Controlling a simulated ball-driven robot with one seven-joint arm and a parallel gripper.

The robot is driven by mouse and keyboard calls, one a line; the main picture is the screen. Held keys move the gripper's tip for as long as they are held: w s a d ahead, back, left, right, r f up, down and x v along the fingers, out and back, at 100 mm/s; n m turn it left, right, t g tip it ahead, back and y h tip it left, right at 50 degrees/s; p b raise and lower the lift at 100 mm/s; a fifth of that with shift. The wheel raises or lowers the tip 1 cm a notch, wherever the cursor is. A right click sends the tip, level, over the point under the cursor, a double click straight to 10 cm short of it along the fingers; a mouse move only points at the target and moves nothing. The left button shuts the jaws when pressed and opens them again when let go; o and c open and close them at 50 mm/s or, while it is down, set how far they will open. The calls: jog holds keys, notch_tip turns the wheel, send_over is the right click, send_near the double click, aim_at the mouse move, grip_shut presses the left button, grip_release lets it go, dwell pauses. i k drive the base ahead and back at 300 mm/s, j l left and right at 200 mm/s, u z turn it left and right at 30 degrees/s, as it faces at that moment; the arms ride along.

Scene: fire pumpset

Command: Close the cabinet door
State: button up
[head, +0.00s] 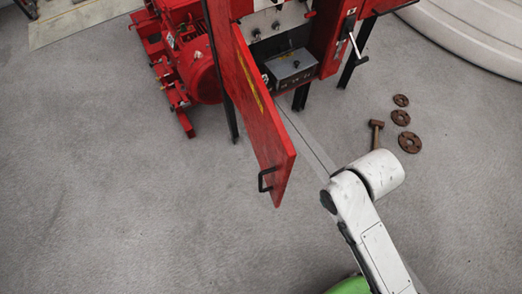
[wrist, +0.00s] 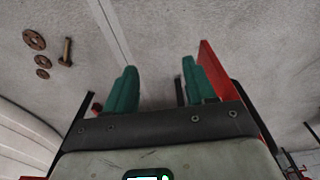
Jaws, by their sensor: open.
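The red cabinet door (head: 262,110) stands wide open in the head view, jutting from the cabinet toward the bottom of the picture. A black bar handle (head: 265,180) sits near its free end. The open cabinet (head: 280,35) shows its inner panel and a grey box. My gripper (wrist: 160,70) shows in the wrist view, with its two green fingers apart and only floor between them. A red panel (wrist: 214,68), seemingly the door, rises just right of the right finger; I cannot tell whether they touch. The gripper cannot be made out in the head view.
A red pump machine (head: 190,60) stands left of the door. A hammer (head: 376,134) and rusty flanges (head: 401,117) lie on the floor at right. A large white ribbed object (head: 475,30) fills the upper right corner. The floor at lower left is clear.

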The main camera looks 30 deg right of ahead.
aim_at(276, 153)
jog(key=j, duration=0.7)
jog(key=k+j, duration=0.1)
jog(key=j, duration=0.6)
jog(key=z, duration=0.05)
